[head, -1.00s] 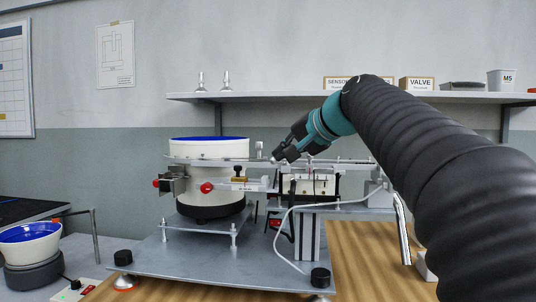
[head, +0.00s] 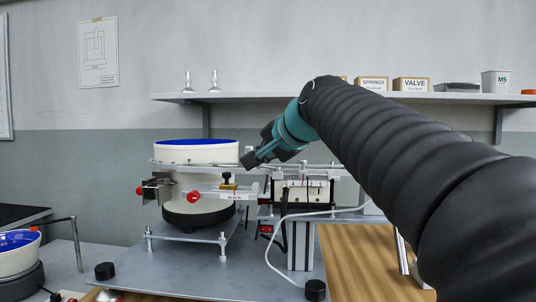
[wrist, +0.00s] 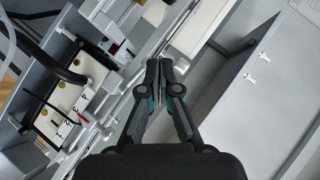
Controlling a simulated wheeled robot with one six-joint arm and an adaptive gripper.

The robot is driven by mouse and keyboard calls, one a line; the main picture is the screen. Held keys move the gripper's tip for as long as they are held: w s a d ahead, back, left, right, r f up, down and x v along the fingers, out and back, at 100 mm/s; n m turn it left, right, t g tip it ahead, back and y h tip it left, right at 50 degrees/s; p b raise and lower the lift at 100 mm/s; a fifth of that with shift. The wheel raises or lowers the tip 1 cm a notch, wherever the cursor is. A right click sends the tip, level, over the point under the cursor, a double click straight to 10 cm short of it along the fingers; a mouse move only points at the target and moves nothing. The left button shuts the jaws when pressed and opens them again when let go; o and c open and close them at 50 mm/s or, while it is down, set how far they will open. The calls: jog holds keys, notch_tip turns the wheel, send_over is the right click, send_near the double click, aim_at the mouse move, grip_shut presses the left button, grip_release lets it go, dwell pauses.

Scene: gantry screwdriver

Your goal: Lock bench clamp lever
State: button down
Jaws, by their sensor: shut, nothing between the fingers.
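My gripper (head: 247,161) is shut and empty. In the head view it points down and left, by the right rim of the bowl feeder (head: 196,151). In the wrist view my gripper (wrist: 160,75) has its fingertips together above the metal rail area. I cannot tell for sure which part is the bench clamp lever. A red ball knob (head: 193,197) sits on the feeder's front, and another red knob (head: 140,191) on its left. A bare metal handle (head: 403,252) stands at the right, partly hidden by my arm.
A black-framed unit (head: 303,193) with a white cable stands right of the feeder on the metal base plate (head: 195,270). A wall shelf (head: 250,97) with boxes runs behind. A second blue-lined bowl (head: 18,242) is at the left.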

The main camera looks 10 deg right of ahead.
jog(key=shift+d, duration=0.25)
jog(key=shift+w+d, duration=0.2)
jog(key=shift+d, duration=0.4)
jog(key=shift+r, duration=0.1)
jog(key=s+r+p, duration=0.1)
jog(key=s+r, duration=0.5)
jog(key=s, duration=0.5)
jog(key=shift+s+d+r, duration=0.15)
jog(key=shift+d+r, duration=0.05)
jog(key=shift+r, duration=0.15)
